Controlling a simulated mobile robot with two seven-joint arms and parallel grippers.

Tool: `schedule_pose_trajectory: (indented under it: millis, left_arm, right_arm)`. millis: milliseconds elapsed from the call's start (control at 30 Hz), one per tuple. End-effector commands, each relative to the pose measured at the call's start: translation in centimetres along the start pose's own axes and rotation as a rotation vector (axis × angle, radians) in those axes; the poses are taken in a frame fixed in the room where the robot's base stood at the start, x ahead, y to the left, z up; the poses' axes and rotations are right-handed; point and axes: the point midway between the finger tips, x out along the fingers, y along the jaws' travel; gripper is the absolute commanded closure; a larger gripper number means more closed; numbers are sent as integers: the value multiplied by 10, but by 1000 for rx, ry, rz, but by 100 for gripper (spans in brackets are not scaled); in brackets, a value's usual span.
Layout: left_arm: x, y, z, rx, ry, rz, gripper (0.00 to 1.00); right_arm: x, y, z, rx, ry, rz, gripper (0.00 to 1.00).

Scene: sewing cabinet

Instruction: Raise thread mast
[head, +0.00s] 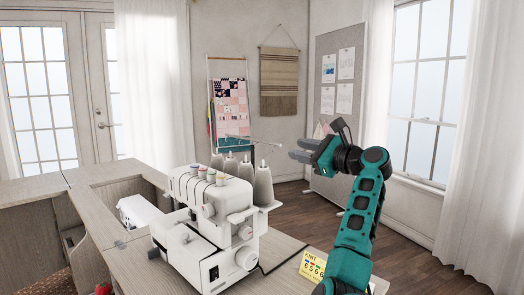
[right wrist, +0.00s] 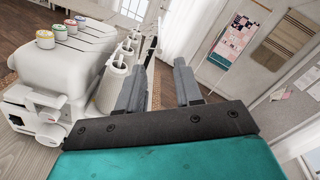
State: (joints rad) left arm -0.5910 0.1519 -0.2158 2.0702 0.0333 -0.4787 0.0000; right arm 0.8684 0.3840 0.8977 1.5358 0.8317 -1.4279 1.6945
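A white serger sewing machine (head: 205,215) stands on the wooden cabinet top, with several thread cones (head: 262,185) behind it. The thin thread mast (head: 252,140) rises above the cones and ends in a narrow crossbar. My right gripper (head: 301,149) is to the right of the mast, pointing left at about crossbar height. In the right wrist view its two grey fingers (right wrist: 158,88) are apart, with nothing seen held between them. The cones (right wrist: 113,80) show left of the fingers there. The gripper looks apart from the mast, though the exact gap is unclear. My left gripper is out of view.
Coloured thread dials (head: 206,176) line the machine's top. A yellow card (head: 312,266) stands at the front right of the cabinet. An open cabinet section (head: 75,235) lies at the left. A quilt rack (head: 230,100) stands behind; the air right of the cones is free.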

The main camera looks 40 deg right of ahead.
Motion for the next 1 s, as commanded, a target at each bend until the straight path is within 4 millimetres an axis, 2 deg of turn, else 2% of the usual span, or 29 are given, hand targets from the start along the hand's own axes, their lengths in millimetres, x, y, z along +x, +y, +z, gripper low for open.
schedule_pose_trajectory:
  millis: [400, 533, 733, 1000]
  left_arm:
    - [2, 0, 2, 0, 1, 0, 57]
    - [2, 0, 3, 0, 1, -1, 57]
    - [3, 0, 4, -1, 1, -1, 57]
    - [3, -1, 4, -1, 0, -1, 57]
  right_arm:
    - [77, 1, 1, -2, 1, 4, 65]
    - [97, 1, 1, -2, 0, 4, 65]
    - [115, 0, 1, -3, 2, 2, 65]
    - [122, 0, 1, -6, 3, 1, 65]
